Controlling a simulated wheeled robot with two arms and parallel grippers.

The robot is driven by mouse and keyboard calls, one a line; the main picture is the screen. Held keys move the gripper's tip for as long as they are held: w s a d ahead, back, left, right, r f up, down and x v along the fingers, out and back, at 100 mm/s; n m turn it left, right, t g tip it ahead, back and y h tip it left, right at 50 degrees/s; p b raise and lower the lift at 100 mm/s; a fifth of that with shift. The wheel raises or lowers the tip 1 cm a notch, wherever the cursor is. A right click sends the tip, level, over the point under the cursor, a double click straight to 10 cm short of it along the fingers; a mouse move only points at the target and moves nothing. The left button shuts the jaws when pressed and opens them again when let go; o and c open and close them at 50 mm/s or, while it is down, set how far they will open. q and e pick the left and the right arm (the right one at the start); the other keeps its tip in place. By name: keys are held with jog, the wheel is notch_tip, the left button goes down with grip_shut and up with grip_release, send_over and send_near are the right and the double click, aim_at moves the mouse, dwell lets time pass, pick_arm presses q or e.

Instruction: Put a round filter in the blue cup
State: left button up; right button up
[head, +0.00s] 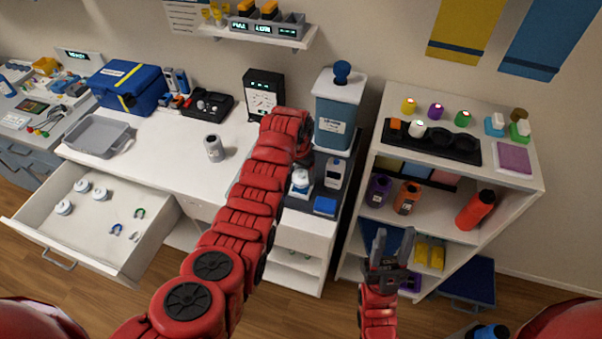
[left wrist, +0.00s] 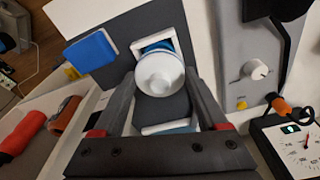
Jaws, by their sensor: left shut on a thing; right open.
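A white, round, stepped piece, seemingly a round filter (left wrist: 160,72), is between the fingers of my left gripper (left wrist: 160,88), which is shut on it. It also shows in the head view (head: 301,176), beside my left arm. Just behind it in the left wrist view, a blue round rim, perhaps the blue cup (left wrist: 158,44), shows inside a white square frame. The filter hides most of it, and I cannot tell whether they touch. Several white round filters (head: 64,207) lie in the open drawer. My right gripper (head: 391,247) is open and empty before the shelf unit.
A blue block (head: 325,206) lies beside the frame on a dark mat. A dial gauge (head: 263,96) and a large blue-grey container (head: 338,112) stand behind. A grey cup (head: 214,148) stands on the white counter. The open drawer (head: 150,235) juts out at left.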

pick_arm(q)
jog(key=shift+f+b, duration=0.9)
jog(key=shift+f, duration=0.55)
jog(key=o, duration=1.2)
jog(key=shift+o, duration=0.2)
jog(key=shift+r+b, duration=0.45)
jog(key=shift+r, duration=0.45)
jog(key=r, duration=0.2)
jog(key=r+b, duration=0.1)
jog(key=r, duration=0.3)
jog(key=shift+s+a+r+b, duration=0.25)
jog(key=shift+s+r+b, duration=0.05)
jog(key=shift+r, duration=0.05)
notch_tip(320, 180, up, 9)
jog(key=s+p, duration=0.1)
jog(key=p, duration=0.9)
jog(key=shift+a, duration=0.35)
jog(key=shift+f, duration=0.1)
